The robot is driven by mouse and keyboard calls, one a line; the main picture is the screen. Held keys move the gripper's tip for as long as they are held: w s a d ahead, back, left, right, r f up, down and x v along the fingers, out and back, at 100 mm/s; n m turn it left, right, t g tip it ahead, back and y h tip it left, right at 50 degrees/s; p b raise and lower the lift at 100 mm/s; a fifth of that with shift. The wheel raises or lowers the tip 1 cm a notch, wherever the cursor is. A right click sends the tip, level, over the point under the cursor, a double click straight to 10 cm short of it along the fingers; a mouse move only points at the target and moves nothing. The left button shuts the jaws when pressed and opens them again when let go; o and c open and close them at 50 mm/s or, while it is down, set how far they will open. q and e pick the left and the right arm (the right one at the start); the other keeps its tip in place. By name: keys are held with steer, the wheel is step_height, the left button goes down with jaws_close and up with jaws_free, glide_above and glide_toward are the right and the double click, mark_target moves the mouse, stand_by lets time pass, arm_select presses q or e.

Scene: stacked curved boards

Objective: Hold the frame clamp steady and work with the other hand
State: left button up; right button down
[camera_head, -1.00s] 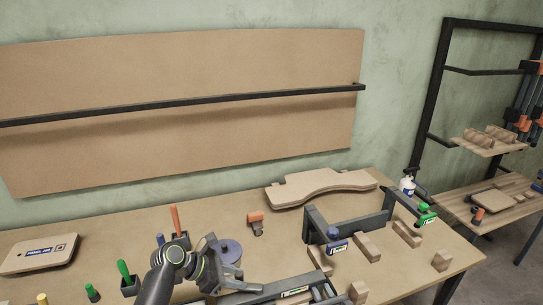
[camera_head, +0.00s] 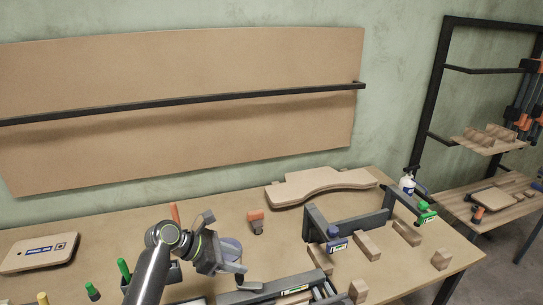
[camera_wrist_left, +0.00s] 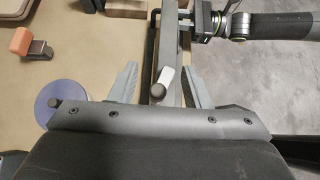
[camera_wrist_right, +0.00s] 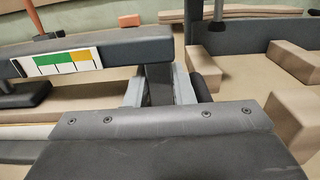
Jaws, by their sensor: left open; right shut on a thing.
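The frame clamp (camera_head: 265,293) lies along the table's front edge, a dark grey bar with a coloured label. Its bar runs up the left wrist view (camera_wrist_left: 170,45). My left gripper (camera_head: 228,250) is open and empty at the clamp's left end. In the left wrist view its fingers (camera_wrist_left: 158,82) stand on either side of the bar and a pale handle with a dark knob (camera_wrist_left: 160,80); I cannot tell whether they touch. My right gripper (camera_wrist_right: 158,90) is shut on a dark grey part of the clamp (camera_wrist_right: 158,78), beside the labelled bar (camera_wrist_right: 120,52).
Another dark clamp (camera_head: 350,228) stands among wooden blocks (camera_head: 367,246). A curved board stack (camera_head: 320,186) lies at the back. An orange-topped tool (camera_head: 256,221) sits mid-table.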

arm_select(q)
steer(key=shift+r, duration=0.55)
arm_select(e)
steer(key=shift+r, duration=0.1)
arm_select(q)
steer(key=shift+r, duration=0.1)
step_height(320, 180, up, 7)
stand_by(0.3)
arm_select(e)
steer(key=c, duration=1.2)
jaws_free()
steer(key=shift+o, duration=0.2)
steer(key=shift+s, duration=0.1)
